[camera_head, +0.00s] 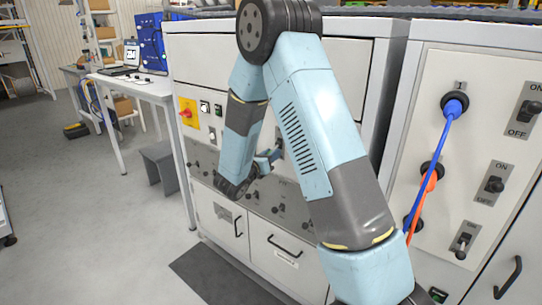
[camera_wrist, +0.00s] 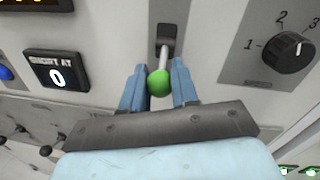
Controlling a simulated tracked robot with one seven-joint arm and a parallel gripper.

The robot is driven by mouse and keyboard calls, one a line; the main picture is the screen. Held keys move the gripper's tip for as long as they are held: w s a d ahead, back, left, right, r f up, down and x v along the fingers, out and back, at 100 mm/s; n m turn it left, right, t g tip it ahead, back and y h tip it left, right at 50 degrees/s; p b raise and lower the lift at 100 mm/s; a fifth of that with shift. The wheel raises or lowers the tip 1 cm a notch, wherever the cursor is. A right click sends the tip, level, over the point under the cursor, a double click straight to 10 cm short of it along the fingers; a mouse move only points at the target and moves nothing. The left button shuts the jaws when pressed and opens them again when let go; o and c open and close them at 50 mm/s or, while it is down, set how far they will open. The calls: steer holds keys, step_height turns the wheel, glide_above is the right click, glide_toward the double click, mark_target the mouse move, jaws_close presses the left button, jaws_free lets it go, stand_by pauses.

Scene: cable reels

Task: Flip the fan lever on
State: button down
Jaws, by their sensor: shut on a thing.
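A lever (camera_wrist: 164,55) with a green ball knob (camera_wrist: 159,82) comes out of a dark slotted plate on the grey panel in the wrist view. Its shaft points down and out towards the camera. My gripper (camera_wrist: 159,88) has one blue finger on each side of the knob and is shut on it. No label for the fan or for on and off is readable beside this lever. In the head view my gripper (camera_head: 268,157) is at the front of the grey cabinet, and the lever itself cannot be made out there.
In the head view, blue (camera_head: 447,125) and orange cables and ON/OFF switches (camera_head: 531,110) are on the right panel.

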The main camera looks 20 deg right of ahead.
steer(key=shift+a+r+g+y, duration=0.15)
steer(key=shift+r+g+y, duration=0.35)
steer(key=shift+y, duration=0.15)
steer(key=shift+a+r+g+y, duration=0.15)
steer(key=shift+r+g+y, duration=0.3)
steer(key=shift+y, duration=0.2)
steer(key=g+y, duration=0.1)
steer(key=r+g+y, duration=0.1)
steer(key=shift+r+y, duration=0.3)
steer(key=shift+y, duration=0.1)
steer(key=shift+w+d+r+m+g+y, duration=0.15)
steer(key=shift+r+g+y, duration=0.15)
steer(key=shift+g+y, duration=0.3)
steer(key=shift+s+r+m+g+y, duration=0.15)
steer(key=shift+r+g+y, duration=0.15)
steer(key=shift+g+y, duration=0.25)
steer(key=shift+w+r+y, duration=0.1)
steer(key=shift+w+y, duration=0.05)
steer(key=shift+y, duration=0.1)
steer(key=c, duration=1.1)
jaws_free()
steer(key=shift+c, duration=0.2)
steer(key=shift+o, duration=1.2)
steer(key=shift+d, duration=0.1)
